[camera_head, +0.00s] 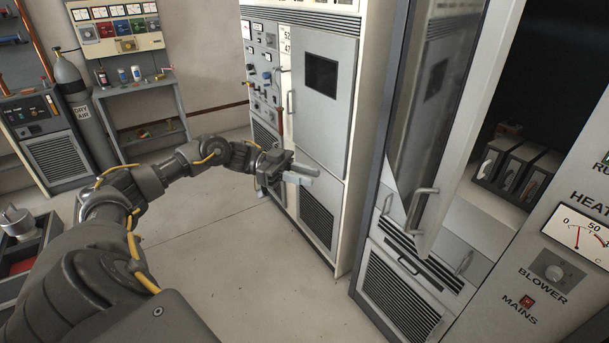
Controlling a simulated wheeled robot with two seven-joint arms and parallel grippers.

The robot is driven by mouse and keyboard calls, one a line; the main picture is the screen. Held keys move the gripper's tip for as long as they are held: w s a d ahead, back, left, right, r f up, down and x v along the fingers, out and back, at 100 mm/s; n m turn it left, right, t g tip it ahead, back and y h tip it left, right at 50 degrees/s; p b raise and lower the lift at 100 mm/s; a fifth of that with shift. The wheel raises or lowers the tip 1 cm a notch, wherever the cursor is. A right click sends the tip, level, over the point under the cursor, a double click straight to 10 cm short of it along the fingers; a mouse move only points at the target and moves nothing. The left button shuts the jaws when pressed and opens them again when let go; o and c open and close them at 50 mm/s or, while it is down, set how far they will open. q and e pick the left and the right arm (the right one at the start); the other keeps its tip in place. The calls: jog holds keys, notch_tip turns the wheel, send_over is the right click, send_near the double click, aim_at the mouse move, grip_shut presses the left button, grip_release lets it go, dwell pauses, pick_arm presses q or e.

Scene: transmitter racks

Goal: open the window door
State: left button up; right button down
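The window door (439,85) is a tall light-grey framed door with a glass pane, on the cabinet at the right. It stands swung partly open, its free edge out from the cabinet, and the dark interior shows to its right. Its bar handle (421,204) is near the bottom of the door. My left gripper (312,178) is to the left of the door, apart from it and from the handle. Its two light-grey fingers show a narrow gap and hold nothing. My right gripper is not in view.
Inside the open cabinet are several grey modules (518,168). A meter and blower panel (555,268) stands at the right. A white rack (325,75) with handles is behind my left gripper. The floor (250,275) in front is clear. A gas cylinder (88,120) stands far left.

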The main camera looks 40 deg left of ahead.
pick_arm(q)
jog(key=b+v, duration=0.6)
jog(key=v, duration=0.5)
